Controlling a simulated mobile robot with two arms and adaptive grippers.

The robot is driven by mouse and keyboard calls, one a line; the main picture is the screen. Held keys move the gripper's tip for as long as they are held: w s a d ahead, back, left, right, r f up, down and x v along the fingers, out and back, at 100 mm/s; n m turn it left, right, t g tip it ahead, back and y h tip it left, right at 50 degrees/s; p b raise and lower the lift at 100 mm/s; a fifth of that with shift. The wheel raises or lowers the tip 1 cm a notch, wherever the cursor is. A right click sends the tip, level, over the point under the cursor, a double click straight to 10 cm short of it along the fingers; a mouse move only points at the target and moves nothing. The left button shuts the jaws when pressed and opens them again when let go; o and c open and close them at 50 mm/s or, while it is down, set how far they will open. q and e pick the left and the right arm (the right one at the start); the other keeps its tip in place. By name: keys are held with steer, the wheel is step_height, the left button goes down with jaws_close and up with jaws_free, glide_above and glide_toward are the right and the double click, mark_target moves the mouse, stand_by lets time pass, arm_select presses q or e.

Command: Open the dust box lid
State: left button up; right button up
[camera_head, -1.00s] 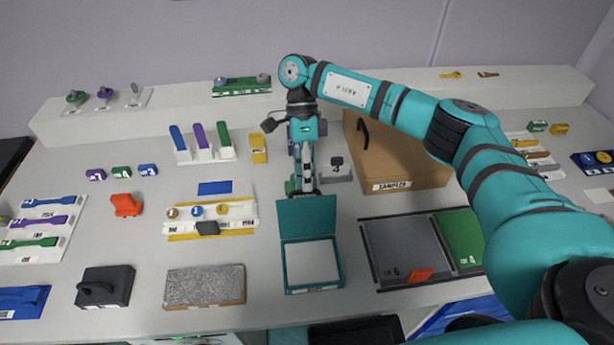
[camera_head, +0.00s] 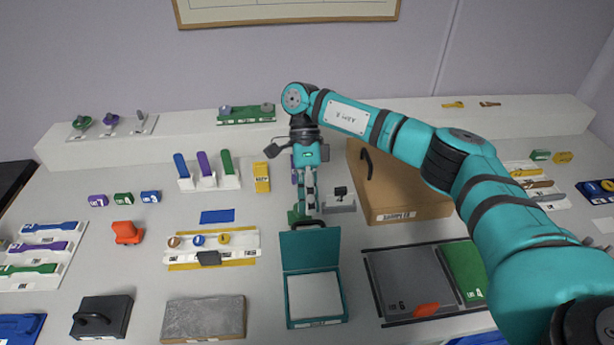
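A teal box, which I take to be the dust box (camera_head: 290,306), sits at the front middle of the bench in the head view. Its teal lid (camera_head: 310,252) stands up at the back edge, and the pale inside shows. A dark handle (camera_head: 309,224) shows at the lid's top edge. My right gripper (camera_head: 311,208) points down just behind and above this handle, with a small gap between them. Its fingers look narrow and edge-on, so their opening is unclear. My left gripper is not in view.
A brown box (camera_head: 410,205) with a black handle stands right of my gripper. A grey and green panel (camera_head: 405,285) lies right of the teal box. A grey slab (camera_head: 203,318) and a coloured-knob rack (camera_head: 240,242) lie left. A raised white ledge (camera_head: 370,112) runs along the back.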

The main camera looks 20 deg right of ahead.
steer(key=v, duration=0.9)
steer(key=shift+r, duration=0.3)
steer(key=shift+w+a+f, duration=0.1)
